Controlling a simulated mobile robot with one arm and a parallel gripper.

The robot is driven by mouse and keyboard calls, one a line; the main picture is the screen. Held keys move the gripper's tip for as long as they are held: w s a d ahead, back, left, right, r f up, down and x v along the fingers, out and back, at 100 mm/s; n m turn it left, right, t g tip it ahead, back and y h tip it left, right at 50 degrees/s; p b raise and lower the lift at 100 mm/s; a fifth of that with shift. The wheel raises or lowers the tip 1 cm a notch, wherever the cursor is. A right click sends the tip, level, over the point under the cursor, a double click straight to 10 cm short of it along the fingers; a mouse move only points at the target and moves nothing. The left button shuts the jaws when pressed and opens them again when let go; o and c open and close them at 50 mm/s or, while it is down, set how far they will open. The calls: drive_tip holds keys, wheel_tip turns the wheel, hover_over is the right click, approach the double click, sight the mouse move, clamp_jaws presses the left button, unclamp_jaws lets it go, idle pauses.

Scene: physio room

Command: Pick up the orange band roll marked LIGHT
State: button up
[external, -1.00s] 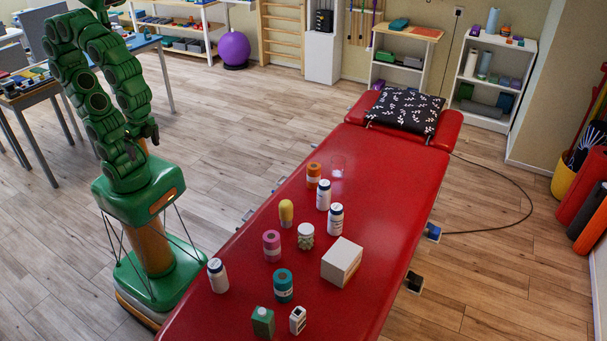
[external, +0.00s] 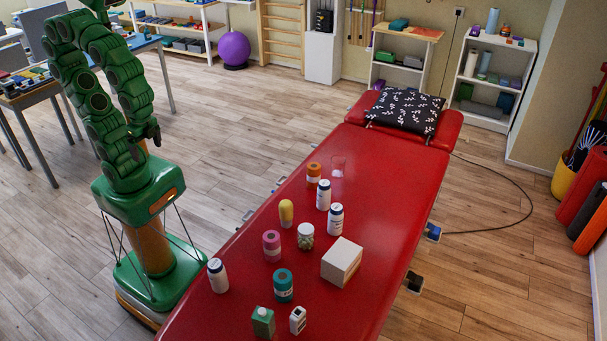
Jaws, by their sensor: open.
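The orange band roll (external: 313,176) stands upright on the red treatment table (external: 385,175), at the far end of the group of objects. It has a pale label band around it; its lettering is too small to read. A white bottle with a dark cap (external: 323,196) stands close in front of it to the right. My gripper (external: 154,134) hangs at the end of my folded green arm, left of the table and well apart from the roll. It is open and small in the picture, with nothing seen in it.
Near the roll stand a second white bottle (external: 335,219), a yellow object (external: 286,213), a pink roll (external: 271,245), a jar (external: 305,236) and a clear container (external: 338,167). A white box (external: 341,262) and teal roll (external: 283,285) stand nearer. The table beyond is clear up to the patterned pillow (external: 405,109).

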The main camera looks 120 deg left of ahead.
drive_tip(key=w+a+f+m+t+y, duration=0.25)
drive_tip(key=w+a+f+m, duration=0.2)
drive_tip(key=w+a, duration=0.85)
drive_tip(key=w+a+f+m+t+y, duration=0.2)
drive_tip(key=w+a+f+m+y, duration=0.25)
drive_tip(key=w+a, duration=0.9)
drive_tip(key=w+a+f+m+t+y, duration=0.1)
drive_tip(key=w+a+f+m, duration=0.2)
drive_tip(key=a, duration=0.4)
drive_tip(key=w+a+f+m+t+y, duration=0.1)
drive_tip(key=a+f+m+t+y, duration=0.1)
drive_tip(key=a+f+m, duration=0.35)
drive_tip(key=m+t, duration=0.3)
drive_tip(key=m, duration=0.5)
approach(318, 169)
drive_tip(key=a, duration=0.1)
drive_tip(key=a+f, duration=0.1)
drive_tip(key=a, duration=0.1)
drive_tip(key=s+a, duration=0.1)
drive_tip(key=shift+a+f, duration=0.25)
drive_tip(key=shift+f, duration=0.05)
drive_tip(key=shift+w+f+m+t+h, duration=0.25)
drive_tip(key=shift+f+m+h, duration=0.05)
drive_tip(key=shift+f+m, duration=0.3)
drive_tip(key=shift+d+x, duration=0.2)
drive_tip(key=shift+x, duration=3.65)
drive_tip(key=shift+w, duration=0.15)
drive_tip(key=shift+c, duration=0.4)
